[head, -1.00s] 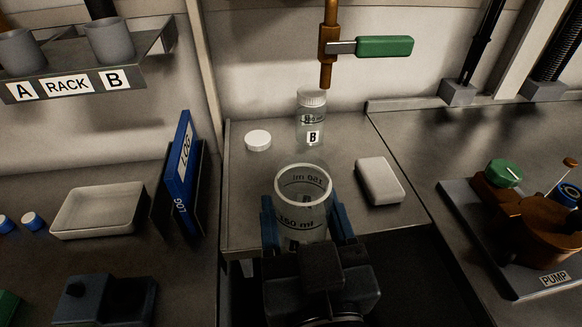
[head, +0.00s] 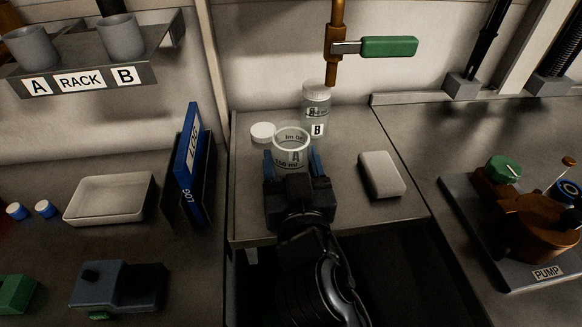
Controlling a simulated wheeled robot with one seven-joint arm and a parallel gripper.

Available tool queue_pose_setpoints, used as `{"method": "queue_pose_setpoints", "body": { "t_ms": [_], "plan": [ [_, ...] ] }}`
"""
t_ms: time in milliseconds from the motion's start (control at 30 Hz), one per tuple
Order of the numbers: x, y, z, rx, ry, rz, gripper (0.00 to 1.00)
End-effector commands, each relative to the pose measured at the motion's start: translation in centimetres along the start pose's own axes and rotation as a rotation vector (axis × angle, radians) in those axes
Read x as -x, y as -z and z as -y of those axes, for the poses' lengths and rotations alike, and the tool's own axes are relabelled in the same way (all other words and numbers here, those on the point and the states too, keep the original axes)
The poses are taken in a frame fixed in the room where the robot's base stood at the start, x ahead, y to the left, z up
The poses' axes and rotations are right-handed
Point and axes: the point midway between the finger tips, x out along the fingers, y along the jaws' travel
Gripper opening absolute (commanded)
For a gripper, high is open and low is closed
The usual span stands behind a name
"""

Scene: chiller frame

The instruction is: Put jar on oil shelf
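A clear open jar (head: 291,152) with 150 ml markings stands upright between the blue fingers of my gripper (head: 293,163). The fingers are close against both its sides. The oil shelf (head: 345,210) is the grey ledge below the brown tap (head: 335,50). The jar is over the middle-left of this shelf; its base is hidden by my gripper, so I cannot tell whether it touches the surface. A second clear jar (head: 316,115), with a white lid and label B, stands behind it to the right.
A loose white lid (head: 262,132) lies left behind the held jar. A white block (head: 381,175) lies on the right of the shelf. A blue LOG binder (head: 188,160) stands to the left. The shelf's front right is clear.

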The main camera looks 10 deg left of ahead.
Motion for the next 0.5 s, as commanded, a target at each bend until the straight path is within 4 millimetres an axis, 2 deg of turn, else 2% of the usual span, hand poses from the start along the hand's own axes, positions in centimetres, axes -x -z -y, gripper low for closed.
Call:
{"method": "queue_pose_setpoints", "body": {
  "t_ms": [33, 100, 500],
  "plan": [
    [0.0, -0.9, 0.0, 0.003, 0.000, 0.001, 0.27],
    [-0.1, -1.5, 0.0, 0.003, 0.001, 0.001, 0.27],
    [-0.4, -2.2, 0.0, 0.000, 0.000, -0.001, 0.27]
  ]
}}
